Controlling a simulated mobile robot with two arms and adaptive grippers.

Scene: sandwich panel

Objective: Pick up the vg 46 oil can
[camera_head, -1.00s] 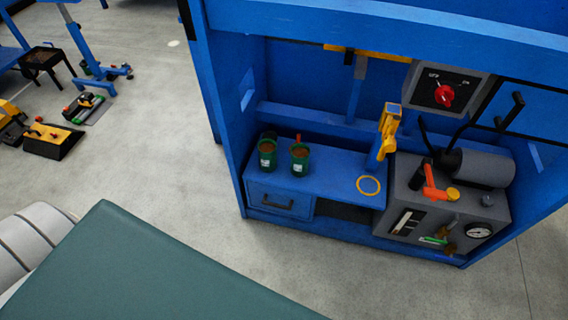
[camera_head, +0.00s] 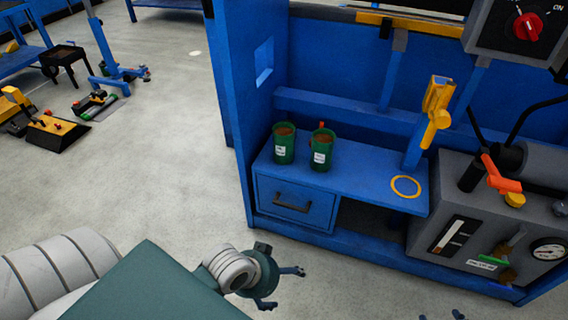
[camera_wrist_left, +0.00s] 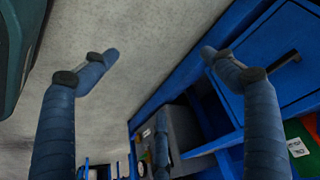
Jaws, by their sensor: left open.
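Two green cans with brown tops and white labels stand upright side by side on the blue shelf: a left can (camera_head: 284,144) and a right can (camera_head: 320,150). The label print is too small to read, so I cannot tell which is VG 46. My left gripper (camera_head: 284,288) is open and empty, in front of and below the shelf, well apart from the cans. In the left wrist view its fingers (camera_wrist_left: 158,55) are spread, and part of a green can (camera_wrist_left: 298,130) shows at the right edge. Two small dark tips at the head view's bottom edge may be my right gripper (camera_head: 441,316).
The shelf (camera_head: 360,175) has a drawer (camera_head: 295,203) below and a yellow ring (camera_head: 405,186) at its right. A yellow tool (camera_head: 437,105) stands behind the ring. A grey unit with a gauge (camera_head: 547,251) is at the right. Open floor lies left of the cabinet.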

